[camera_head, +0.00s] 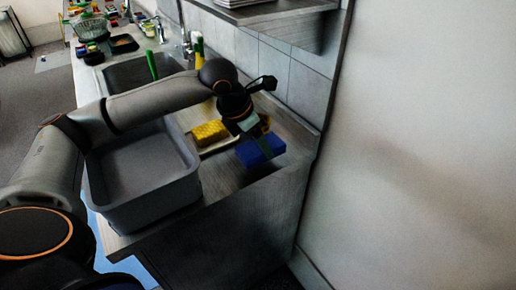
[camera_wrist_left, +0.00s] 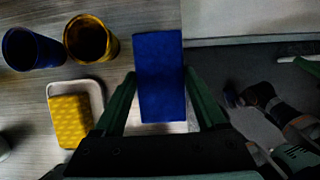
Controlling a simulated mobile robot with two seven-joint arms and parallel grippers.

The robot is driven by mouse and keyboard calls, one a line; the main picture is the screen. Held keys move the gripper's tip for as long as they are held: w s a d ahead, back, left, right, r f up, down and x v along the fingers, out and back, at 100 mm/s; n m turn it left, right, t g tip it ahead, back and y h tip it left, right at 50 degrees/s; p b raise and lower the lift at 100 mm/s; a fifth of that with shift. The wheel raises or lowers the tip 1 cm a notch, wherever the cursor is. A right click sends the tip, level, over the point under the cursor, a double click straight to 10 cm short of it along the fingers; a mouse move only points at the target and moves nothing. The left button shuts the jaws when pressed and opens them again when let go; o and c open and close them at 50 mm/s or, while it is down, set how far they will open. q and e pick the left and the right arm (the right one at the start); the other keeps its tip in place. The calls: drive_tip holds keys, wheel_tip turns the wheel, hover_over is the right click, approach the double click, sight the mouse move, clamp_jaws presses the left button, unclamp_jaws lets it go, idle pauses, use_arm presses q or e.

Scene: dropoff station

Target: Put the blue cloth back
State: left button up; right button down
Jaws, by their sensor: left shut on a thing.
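The blue cloth (camera_head: 260,150) is a flat, block-like folded piece near the front right end of the counter. My left gripper (camera_head: 256,140) reaches down to it from above and is shut on it. In the left wrist view, the blue cloth (camera_wrist_left: 160,75) lies between the two green fingers of my left gripper (camera_wrist_left: 160,100) and sticks out past their tips. I cannot tell whether the cloth touches the counter. My right gripper is not in view.
A yellow sponge (camera_head: 209,132) sits on a pale tray (camera_wrist_left: 97,92) beside the cloth. A blue cup (camera_wrist_left: 30,50) and a yellow cup (camera_wrist_left: 90,38) stand nearby. A grey tub (camera_head: 140,203) stands under my left arm. The sink (camera_head: 135,72) is behind; a wall (camera_head: 430,130) is right.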

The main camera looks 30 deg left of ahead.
sight(255, 147)
use_arm(q)
drive_tip(key=shift+w+a, duration=0.1)
drive_tip(key=shift+a, duration=0.1)
wheel_tip(255, 147, down, 3)
drive_tip(key=shift+f, duration=0.25)
drive_tip(key=o, duration=0.8)
drive_tip(key=shift+f, duration=0.15)
drive_tip(key=o, duration=0.4)
drive_tip(key=shift+o, duration=0.2)
